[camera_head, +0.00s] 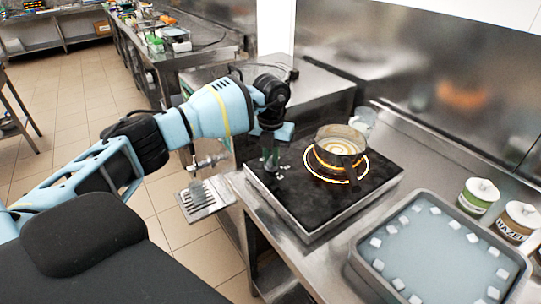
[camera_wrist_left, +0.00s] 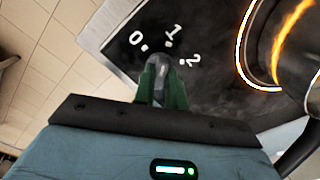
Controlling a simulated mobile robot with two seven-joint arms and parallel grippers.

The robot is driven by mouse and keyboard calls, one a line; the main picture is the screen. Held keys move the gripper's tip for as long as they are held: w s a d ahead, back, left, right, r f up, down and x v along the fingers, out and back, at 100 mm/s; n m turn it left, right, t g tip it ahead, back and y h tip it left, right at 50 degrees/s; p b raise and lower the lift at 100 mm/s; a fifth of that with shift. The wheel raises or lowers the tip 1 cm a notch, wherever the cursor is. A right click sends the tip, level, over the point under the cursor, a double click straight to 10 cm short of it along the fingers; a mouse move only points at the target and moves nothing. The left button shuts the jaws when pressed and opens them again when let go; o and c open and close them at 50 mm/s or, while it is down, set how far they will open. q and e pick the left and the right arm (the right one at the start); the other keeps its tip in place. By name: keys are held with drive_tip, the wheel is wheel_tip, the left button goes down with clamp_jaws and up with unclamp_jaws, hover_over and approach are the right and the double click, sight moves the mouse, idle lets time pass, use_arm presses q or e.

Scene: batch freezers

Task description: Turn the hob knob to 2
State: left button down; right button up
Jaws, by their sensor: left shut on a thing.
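The black hob (camera_head: 310,207) sits on the steel counter, with a glowing ring around a pot (camera_head: 338,150). White marks 0 (camera_wrist_left: 136,38), 1 (camera_wrist_left: 172,31) and 2 (camera_wrist_left: 191,60) stand around the knob. The fingers hide part of the knob, and I cannot tell which mark it points to. My right gripper is not in view.
A grey tray (camera_head: 365,268) with several white cubes stands right of the hob. Two lidded jars (camera_head: 478,196) stand behind it. A glass (camera_head: 363,121) stands behind the pot. A slotted drip tray (camera_head: 203,199) is left of the hob.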

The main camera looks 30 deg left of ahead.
use_arm(q)
drive_tip(key=m, duration=0.2)
drive_tip(key=shift+m, duration=0.4)
drive_tip(key=m, duration=0.3)
drive_tip(key=shift+m, duration=0.3)
drive_tip(key=m, duration=0.5)
drive_tip(key=shift+b, duration=0.35)
drive_tip(key=shift+m, duration=0.8)
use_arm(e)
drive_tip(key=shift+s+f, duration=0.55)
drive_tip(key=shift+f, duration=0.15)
use_arm(q)
drive_tip(key=shift+m, duration=0.3)
drive_tip(key=c, duration=1.4)
unclamp_jaws()
drive_tip(key=shift+c, duration=0.2)
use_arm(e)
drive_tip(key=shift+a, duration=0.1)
